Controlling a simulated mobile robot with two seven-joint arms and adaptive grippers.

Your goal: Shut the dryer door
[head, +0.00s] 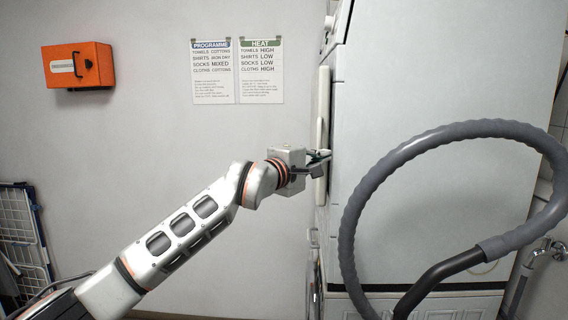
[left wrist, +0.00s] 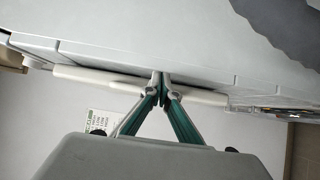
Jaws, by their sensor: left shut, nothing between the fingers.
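The dryer (head: 425,95) is the upper white machine of a stack at the right, seen from its side. Its pale door (head: 323,105) shows edge-on as a thin strip along the machine's left-facing front. It lies close to the front; I cannot tell whether it is fully latched. My left gripper (head: 322,158) is shut and empty, its fingertips at the door's outer face. In the left wrist view the closed fingertips (left wrist: 163,77) overlap the door's edge (left wrist: 205,97), and contact looks likely. My right gripper is not in view.
A thick grey hose (head: 360,205) loops in front of the dryer's side. An orange box (head: 78,65) and two paper notices (head: 238,72) are on the wall. A folded rack (head: 22,235) stands at the far left. The space left of the door is clear except for my arm.

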